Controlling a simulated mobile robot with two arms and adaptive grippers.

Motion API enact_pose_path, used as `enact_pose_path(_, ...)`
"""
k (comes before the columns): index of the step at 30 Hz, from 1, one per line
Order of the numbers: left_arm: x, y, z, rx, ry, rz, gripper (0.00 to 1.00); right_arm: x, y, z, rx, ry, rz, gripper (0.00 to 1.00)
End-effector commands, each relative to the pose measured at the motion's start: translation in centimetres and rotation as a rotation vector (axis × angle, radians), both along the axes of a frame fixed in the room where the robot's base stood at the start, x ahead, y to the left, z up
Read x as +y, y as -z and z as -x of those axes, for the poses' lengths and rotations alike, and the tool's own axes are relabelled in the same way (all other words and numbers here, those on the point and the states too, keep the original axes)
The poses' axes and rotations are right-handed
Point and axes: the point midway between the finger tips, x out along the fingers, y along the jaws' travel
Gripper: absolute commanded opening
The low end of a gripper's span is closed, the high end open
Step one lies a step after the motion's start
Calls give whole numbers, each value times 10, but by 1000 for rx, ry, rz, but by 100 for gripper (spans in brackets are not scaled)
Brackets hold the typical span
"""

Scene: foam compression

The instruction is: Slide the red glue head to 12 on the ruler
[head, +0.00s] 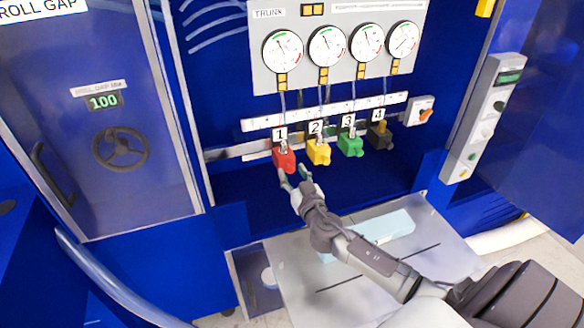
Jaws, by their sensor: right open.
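The red glue head (284,160) hangs at the left end of the row, under the label 1. The ruler (325,111) is a pale strip running behind the heads; its marks are too small to read. My right gripper (293,176) is open just below the red glue head, its fingers pointing up toward it. I cannot tell whether a finger touches the head. My left gripper is not in view.
Yellow (318,153), green (350,146) and dark (380,136) heads stand in a row to the right of the red one. Gauges (327,46) are above. A grey plate (345,290) with a light-blue foam block (388,227) lies below. A control box (486,118) is at the right.

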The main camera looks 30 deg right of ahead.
Motion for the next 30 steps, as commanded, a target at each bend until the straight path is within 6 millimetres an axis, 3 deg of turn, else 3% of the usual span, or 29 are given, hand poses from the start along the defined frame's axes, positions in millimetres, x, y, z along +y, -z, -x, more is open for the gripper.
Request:
enact_pose_path(12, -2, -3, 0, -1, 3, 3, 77, -2, 0, -11, 1, 0, -1, 48)
enact_pose_path(14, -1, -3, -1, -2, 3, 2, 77, -2, 0, -10, 1, 0, -1, 42)
enact_pose_path(21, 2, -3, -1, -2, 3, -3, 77, -2, 0, -10, 1, 0, 0, 2)
enact_pose_path(30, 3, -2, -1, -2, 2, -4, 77, -3, 1, -10, 1, 1, 0, 0)
